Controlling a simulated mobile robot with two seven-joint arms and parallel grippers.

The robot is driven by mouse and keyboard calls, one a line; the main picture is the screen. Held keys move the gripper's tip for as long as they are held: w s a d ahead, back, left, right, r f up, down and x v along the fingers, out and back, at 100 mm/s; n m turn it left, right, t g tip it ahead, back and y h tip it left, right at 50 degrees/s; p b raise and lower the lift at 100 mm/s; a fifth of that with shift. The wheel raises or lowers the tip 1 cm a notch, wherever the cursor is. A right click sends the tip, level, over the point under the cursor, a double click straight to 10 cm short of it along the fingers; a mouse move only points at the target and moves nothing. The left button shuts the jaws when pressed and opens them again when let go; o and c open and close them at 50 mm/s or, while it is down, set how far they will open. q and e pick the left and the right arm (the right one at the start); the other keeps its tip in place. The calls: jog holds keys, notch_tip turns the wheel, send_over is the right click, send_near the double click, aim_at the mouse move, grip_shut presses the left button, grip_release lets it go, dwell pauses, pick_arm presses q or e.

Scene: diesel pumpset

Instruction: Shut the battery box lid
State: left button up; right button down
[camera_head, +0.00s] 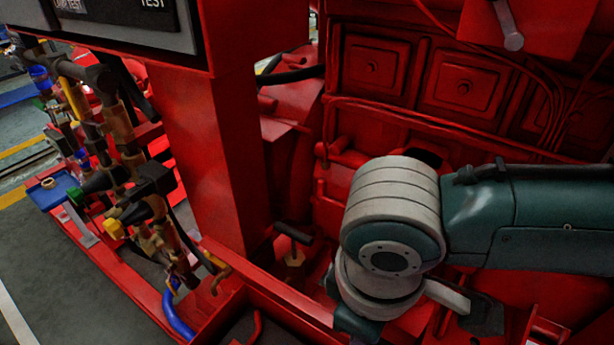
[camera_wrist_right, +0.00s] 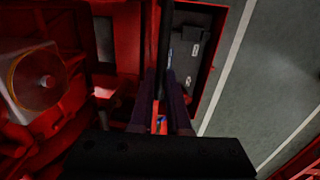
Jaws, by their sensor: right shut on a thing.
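In the right wrist view, the battery box (camera_wrist_right: 217,55) is open, with a dark grey battery (camera_wrist_right: 190,58) inside its red walls. A narrow upright strip along its left side, which looks like the lid (camera_wrist_right: 164,45) seen edge-on, runs down between the fingers. My right gripper (camera_wrist_right: 161,108) is shut on that edge; the exact contact is dark and hard to see. In the head view, part of an open red box (camera_head: 248,322) shows at the bottom edge. My right arm covers the area to its right, and the right fingers are hidden there. My left gripper is not in view.
A red post (camera_head: 215,150) under the control panel (camera_head: 130,20) stands left of my right arm. Pipes and valves (camera_head: 125,170) are at left. The red engine (camera_head: 440,85) stands close behind the arm. Grey floor (camera_wrist_right: 265,60) is clear beyond the box.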

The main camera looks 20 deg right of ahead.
jog(key=shift+s+a+f+p, duration=0.2)
jog(key=shift+s+a+p, duration=0.15)
jog(key=shift+s+a, duration=0.4)
jog(key=shift+a, duration=0.15)
jog(key=shift+s+a+f, duration=0.35)
jog(key=shift+s+a, duration=0.2)
jog(key=shift+a, duration=0.1)
jog(key=c, duration=0.8)
grip_release()
